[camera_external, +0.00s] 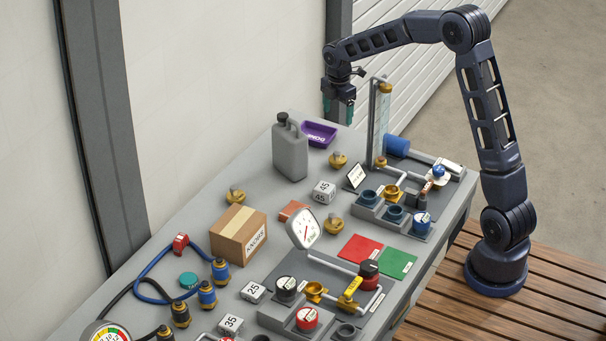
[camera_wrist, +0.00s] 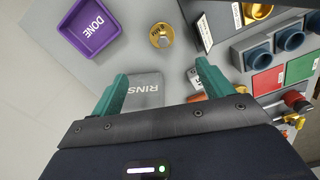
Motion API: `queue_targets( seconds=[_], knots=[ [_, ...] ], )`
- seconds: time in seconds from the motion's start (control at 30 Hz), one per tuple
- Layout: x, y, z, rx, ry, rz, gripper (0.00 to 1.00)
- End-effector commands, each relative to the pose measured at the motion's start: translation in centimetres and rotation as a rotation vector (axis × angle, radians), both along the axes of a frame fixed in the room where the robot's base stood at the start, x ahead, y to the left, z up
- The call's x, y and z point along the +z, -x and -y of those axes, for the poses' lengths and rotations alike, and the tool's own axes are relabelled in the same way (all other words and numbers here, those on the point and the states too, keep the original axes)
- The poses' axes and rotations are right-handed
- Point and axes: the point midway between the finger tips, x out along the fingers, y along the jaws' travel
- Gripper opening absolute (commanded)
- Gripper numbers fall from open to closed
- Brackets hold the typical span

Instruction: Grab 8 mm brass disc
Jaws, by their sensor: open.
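Several brass discs with knobs stand on the grey bench. One brass disc (camera_external: 338,160) is near the purple tray; it also shows in the wrist view (camera_wrist: 161,37), ahead of my fingertips, with a small label I cannot read surely. A second brass disc (camera_external: 235,196) is behind the cardboard box, and a third brass disc (camera_external: 333,224) is by the gauge. I cannot tell their sizes. My gripper (camera_external: 339,108) hangs in the air over the far end of the bench. Its teal fingers are apart and empty in the wrist view (camera_wrist: 158,79).
A grey canister (camera_external: 290,153) stands left of the nearest disc; it appears below my fingers in the wrist view (camera_wrist: 146,82). A purple tray marked DONE (camera_external: 319,132) lies behind it. A flow tube (camera_external: 380,125) and pipes rise on the right.

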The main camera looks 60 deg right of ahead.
Motion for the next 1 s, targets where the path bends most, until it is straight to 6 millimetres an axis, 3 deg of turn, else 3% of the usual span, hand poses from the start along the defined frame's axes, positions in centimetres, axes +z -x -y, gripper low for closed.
queue_targets(
  seconds=[0.03,0.2,0.47,0.7,1.0],
  knots=[
    [-1.9,0.1,0.0,0.000,-0.002,-0.006,0.79],
    [-5.5,0.0,0.0,0.000,-0.001,-0.002,0.79],
    [-7.8,0.0,0.0,0.000,0.000,-0.001,0.79],
    [-11.1,0.1,-0.1,0.000,-0.001,-0.002,0.79],
    [-13.2,0.3,-0.1,-0.001,0.000,-0.001,0.79]
  ],
)
